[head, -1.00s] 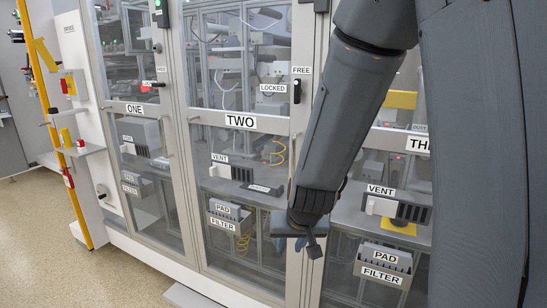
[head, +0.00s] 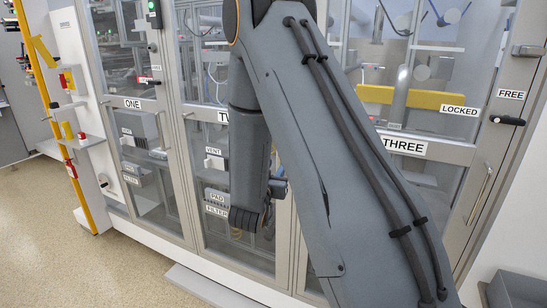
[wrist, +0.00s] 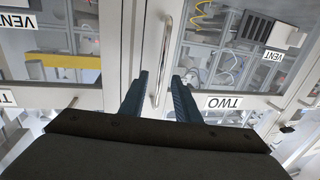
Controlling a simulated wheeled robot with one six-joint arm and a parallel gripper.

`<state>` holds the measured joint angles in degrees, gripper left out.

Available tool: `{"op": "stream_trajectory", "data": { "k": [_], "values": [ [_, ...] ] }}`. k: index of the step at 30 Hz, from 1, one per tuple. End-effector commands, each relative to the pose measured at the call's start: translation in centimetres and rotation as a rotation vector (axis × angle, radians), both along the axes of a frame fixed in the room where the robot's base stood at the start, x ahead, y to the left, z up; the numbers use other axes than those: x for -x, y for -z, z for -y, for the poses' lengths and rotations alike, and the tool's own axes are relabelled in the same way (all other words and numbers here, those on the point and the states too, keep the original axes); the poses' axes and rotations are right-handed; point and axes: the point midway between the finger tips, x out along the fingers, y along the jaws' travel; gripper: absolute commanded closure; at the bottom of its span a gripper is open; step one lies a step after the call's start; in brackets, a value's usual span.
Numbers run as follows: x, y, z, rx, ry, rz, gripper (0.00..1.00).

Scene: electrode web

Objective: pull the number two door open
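The number two door (head: 188,150) is a glazed door in a pale metal frame and looks closed. Its label is partly hidden by my arm in the head view. In the upside-down wrist view, the TWO label (wrist: 223,103) is right of a long silver bar handle (wrist: 164,55). My gripper (wrist: 159,76) is open, with one dark blue finger each side of the handle's line. I see no contact, and cannot tell whether the fingertips reach around the bar. In the head view the gripper is mostly hidden behind my arm, as is door two's lock lever.
Door one (head: 145,105) is left of door two. Door three (head: 430,150), at right, has its own bar handle (head: 480,193) and black lever (head: 507,120). A low grey step (head: 215,287) lies at the cabinet's foot. The floor at left is clear.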

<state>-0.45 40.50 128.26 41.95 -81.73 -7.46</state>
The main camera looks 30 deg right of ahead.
Motion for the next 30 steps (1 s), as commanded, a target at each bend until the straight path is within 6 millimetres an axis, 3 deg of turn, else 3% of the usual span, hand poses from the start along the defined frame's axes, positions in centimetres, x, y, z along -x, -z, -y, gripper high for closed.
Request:
{"op": "stream_trajectory", "data": {
  "k": [13,25,30],
  "values": [
    [-4.7,-0.1,4.0,-0.001,-0.002,0.000,0.71],
    [-5.3,0.0,4.5,-0.003,-0.002,-0.002,0.71],
    [-5.3,0.0,4.5,-0.002,-0.002,-0.001,0.99]
  ]
}}
